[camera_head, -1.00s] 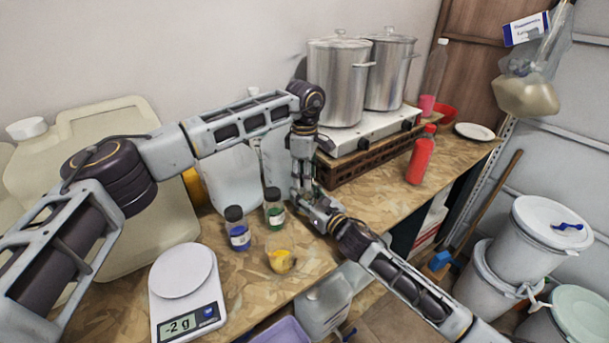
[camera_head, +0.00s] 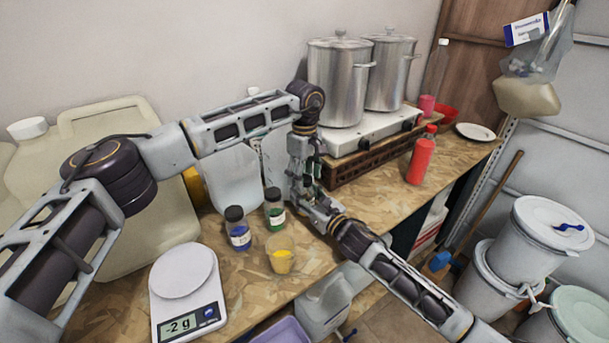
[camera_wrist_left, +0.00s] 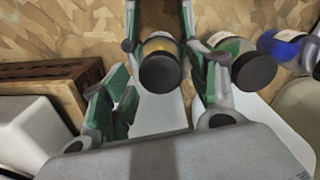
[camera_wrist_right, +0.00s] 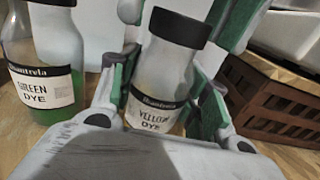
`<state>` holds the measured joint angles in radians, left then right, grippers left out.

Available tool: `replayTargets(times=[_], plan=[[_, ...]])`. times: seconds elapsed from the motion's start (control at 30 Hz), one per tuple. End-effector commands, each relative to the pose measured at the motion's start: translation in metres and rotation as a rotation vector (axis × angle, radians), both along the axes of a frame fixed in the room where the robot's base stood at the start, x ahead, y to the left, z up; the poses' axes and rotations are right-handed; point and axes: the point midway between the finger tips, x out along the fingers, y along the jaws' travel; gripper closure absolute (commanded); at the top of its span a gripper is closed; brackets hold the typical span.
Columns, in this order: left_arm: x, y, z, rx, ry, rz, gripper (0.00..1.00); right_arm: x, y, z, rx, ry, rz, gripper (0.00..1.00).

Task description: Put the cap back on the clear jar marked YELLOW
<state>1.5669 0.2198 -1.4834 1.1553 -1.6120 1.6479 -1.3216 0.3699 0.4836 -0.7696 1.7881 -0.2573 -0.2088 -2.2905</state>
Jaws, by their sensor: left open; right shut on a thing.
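The clear jar marked YELLOW (camera_wrist_right: 157,115) stands upright between the fingers of my right gripper (camera_wrist_right: 162,90), which is shut on it. A black cap (camera_wrist_right: 180,27) sits on its mouth; whether it is fully tight I cannot tell. In the left wrist view the same dark cap (camera_wrist_left: 160,73) shows from above, with a little yellow below it. My left gripper (camera_wrist_left: 165,88) is open, its fingers apart on either side of the cap. In the head view my left gripper (camera_head: 297,185) and right gripper (camera_head: 322,212) meet over the table and mostly hide this jar.
A green dye jar (camera_head: 274,208) and a blue dye jar (camera_head: 237,228), both dark-capped, stand close by. A clear cup with yellow contents (camera_head: 280,255) is in front, and a scale (camera_head: 185,285) reads -2 g. The burner with pots (camera_head: 340,85) and a red bottle (camera_head: 421,158) are beyond.

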Motion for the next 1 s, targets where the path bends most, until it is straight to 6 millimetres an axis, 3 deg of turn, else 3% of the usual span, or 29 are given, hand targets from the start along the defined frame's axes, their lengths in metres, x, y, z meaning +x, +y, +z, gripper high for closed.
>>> replayTargets(times=[0.27,0.7,1.0], plan=[[-0.001,-0.001,0.003,-0.001,0.001,-0.001,0.4,0.0,0.0,0.0,0.0,0.0,-0.001,1.0],[-0.001,-0.002,0.039,-0.002,0.001,-0.001,0.4,0.001,0.0,0.0,0.0,0.0,-0.001,1.0],[-0.001,-0.001,0.045,0.0,0.003,-0.002,0.4,0.001,0.0,0.0,0.0,0.0,-0.001,1.0]])
